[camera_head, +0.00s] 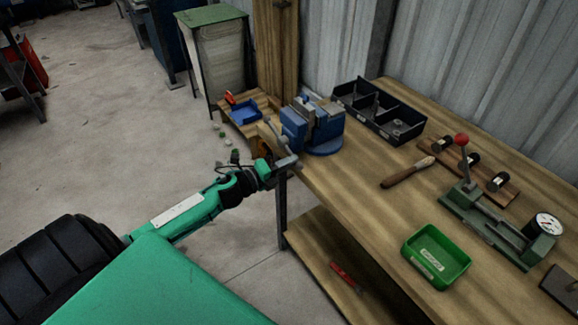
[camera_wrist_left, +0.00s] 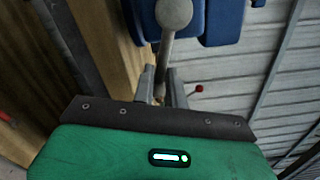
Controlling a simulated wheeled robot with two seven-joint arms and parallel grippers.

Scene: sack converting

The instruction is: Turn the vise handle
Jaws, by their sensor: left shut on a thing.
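My left gripper (camera_head: 287,162) reaches the handle beside the bench corner. In the left wrist view the handle (camera_wrist_left: 166,52) runs down from a round grey hub (camera_wrist_left: 174,12) to between the two fingers of my left gripper (camera_wrist_left: 162,90), which are shut on it. The blue vise body (camera_wrist_left: 222,22) shows behind the hub. My right gripper is not in view.
A black divided tray (camera_head: 380,112), a brown-handled tool (camera_head: 407,172), a green bin (camera_head: 436,257) and a green fixture with a red knob and dial (camera_head: 495,225) sit on the bench. The floor at left is open.

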